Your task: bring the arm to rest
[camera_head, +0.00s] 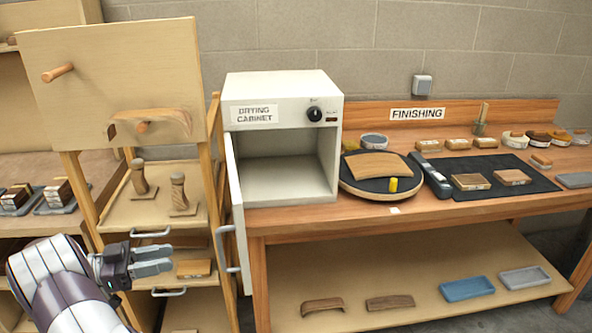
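My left gripper (152,261) comes in from the lower left and points right. It is in front of the wooden stand with shelves, left of the open drying cabinet. Its two fingers lie close together in this view, and I see nothing held between them. Whether a gap is left between them is not clear. My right gripper is not in view.
The white drying cabinet (328,165) stands open and empty, its door (237,210) swung out towards me. The finishing bench (340,220) holds a round turntable (352,186) with a curved wooden piece (376,168), and a black mat (545,183). Trays (467,289) lie on the lower shelf.

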